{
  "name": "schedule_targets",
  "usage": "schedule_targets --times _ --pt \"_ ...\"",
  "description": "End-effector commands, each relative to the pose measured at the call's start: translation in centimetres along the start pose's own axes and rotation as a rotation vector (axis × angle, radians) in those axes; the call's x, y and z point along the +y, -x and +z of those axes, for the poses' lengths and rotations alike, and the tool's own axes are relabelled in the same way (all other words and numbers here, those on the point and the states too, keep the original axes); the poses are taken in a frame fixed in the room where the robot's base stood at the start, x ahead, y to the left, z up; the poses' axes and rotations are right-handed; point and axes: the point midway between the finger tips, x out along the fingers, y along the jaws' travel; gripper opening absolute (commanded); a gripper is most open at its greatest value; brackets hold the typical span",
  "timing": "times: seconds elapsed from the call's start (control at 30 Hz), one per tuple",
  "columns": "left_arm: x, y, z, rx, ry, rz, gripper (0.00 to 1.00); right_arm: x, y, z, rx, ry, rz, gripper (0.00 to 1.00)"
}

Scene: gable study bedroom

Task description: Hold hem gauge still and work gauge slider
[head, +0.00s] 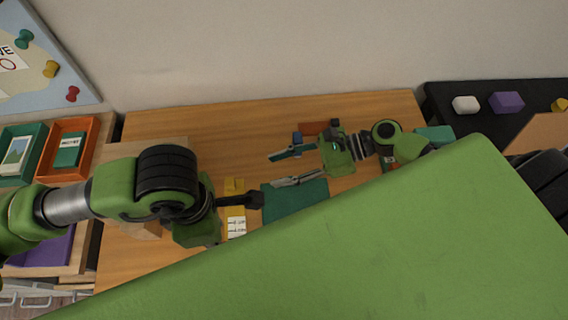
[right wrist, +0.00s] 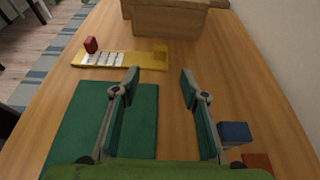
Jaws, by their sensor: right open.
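The hem gauge (head: 235,212) is a flat yellow bar with a white marked scale, lying on the desk near the middle. In the right wrist view the gauge (right wrist: 149,63) lies crosswise, a raised yellow block at its right end. A small red piece (right wrist: 90,44), perhaps the slider, stands at its left end. My left gripper (head: 258,199) is over the gauge in the head view and hides part of it; contact and jaw opening are unclear. My right gripper (head: 272,171) is open and empty, right of the gauge; its fingers (right wrist: 160,72) point toward it.
A dark green mat (right wrist: 75,125) lies on the desk beside the gauge, partly under my right gripper. A blue block (right wrist: 235,132) and a reddish-brown piece (right wrist: 257,162) lie nearby. A wooden block (right wrist: 165,20) stands beyond the gauge. Orange (head: 88,133) and green trays are at the left.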

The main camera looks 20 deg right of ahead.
Motion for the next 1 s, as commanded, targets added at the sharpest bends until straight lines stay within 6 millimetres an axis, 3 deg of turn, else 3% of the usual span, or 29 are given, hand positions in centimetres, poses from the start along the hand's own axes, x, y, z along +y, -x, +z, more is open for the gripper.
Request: schedule_targets --times 0.6,0.8,1.0 --pt "0.0 0.0 0.0 0.0 0.0 0.0 0.28 -0.1 -11.0 0.1 -0.002 0.003 0.0 0.4" --pt "0.0 0.0 0.0 0.0 0.0 0.0 0.28 -0.1 -12.8 0.1 -0.001 0.002 -0.002 0.4" --pt "0.0 0.0 0.0 0.0 0.0 0.0 0.28 0.0 -13.3 0.0 0.0 0.002 -0.001 0.4"
